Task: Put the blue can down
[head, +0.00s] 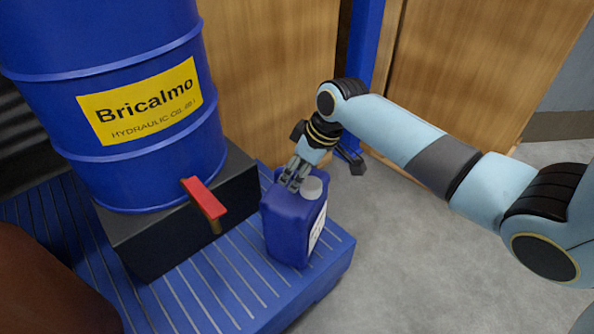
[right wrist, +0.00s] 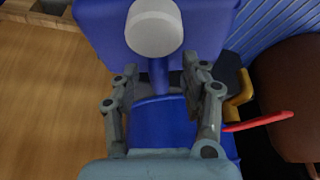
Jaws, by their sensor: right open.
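The blue can (head: 286,228) stands upright on the slatted blue platform (head: 335,262), near its right corner. It has a pale round cap (head: 311,188) and a white label on its side. My right gripper (head: 291,178) is at the top of the can, beside the cap. In the right wrist view the can (right wrist: 215,25) fills the top middle, and the open fingers of my right gripper (right wrist: 162,80) stand on either side of its handle (right wrist: 160,76), with gaps visible. My left gripper is not in view.
A large blue drum (head: 150,165) labelled Bricalmo rests on a black block (head: 150,245) left of the can. Its tap has a red lever (head: 204,197) pointing toward the can. A brown rounded object (head: 45,285) is at lower left. Grey floor (head: 420,270) lies clear at right.

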